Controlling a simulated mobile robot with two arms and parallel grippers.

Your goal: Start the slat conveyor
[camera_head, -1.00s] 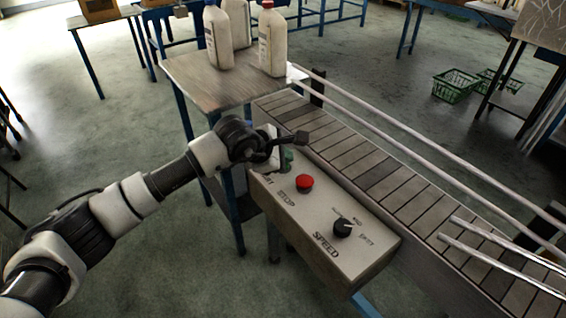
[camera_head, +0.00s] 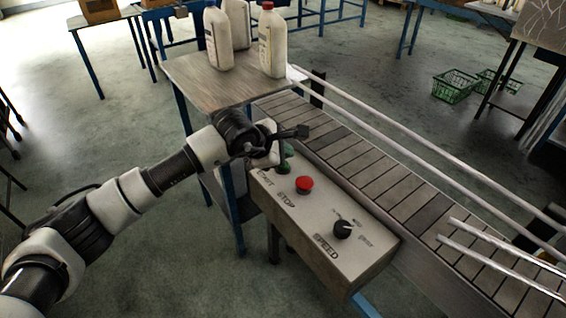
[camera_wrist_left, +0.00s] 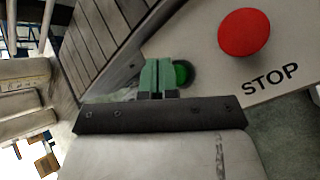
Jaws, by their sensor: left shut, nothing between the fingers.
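The slat conveyor (camera_head: 375,167) runs from the bottle table toward the lower right, its slats mostly grey with a few darker ones. Its control box (camera_head: 283,208) has a green button (camera_head: 287,150) by the START label, a red STOP button (camera_head: 304,184) and a black SPEED knob (camera_head: 342,229). My left gripper (camera_head: 280,163) is shut and empty at the green button. In the left wrist view its closed greenish fingers (camera_wrist_left: 158,78) partly overlap the green button (camera_wrist_left: 183,73); I cannot tell whether they touch it. The red button (camera_wrist_left: 244,32) is to their right. My right gripper is not in view.
Several pale bottles (camera_head: 271,48) stand on the wooden table (camera_head: 190,85) at the conveyor's far end. Metal guide rails (camera_head: 400,128) run along the conveyor. Green baskets (camera_head: 454,86) lie on the floor at the back right. The floor left of the control box is open.

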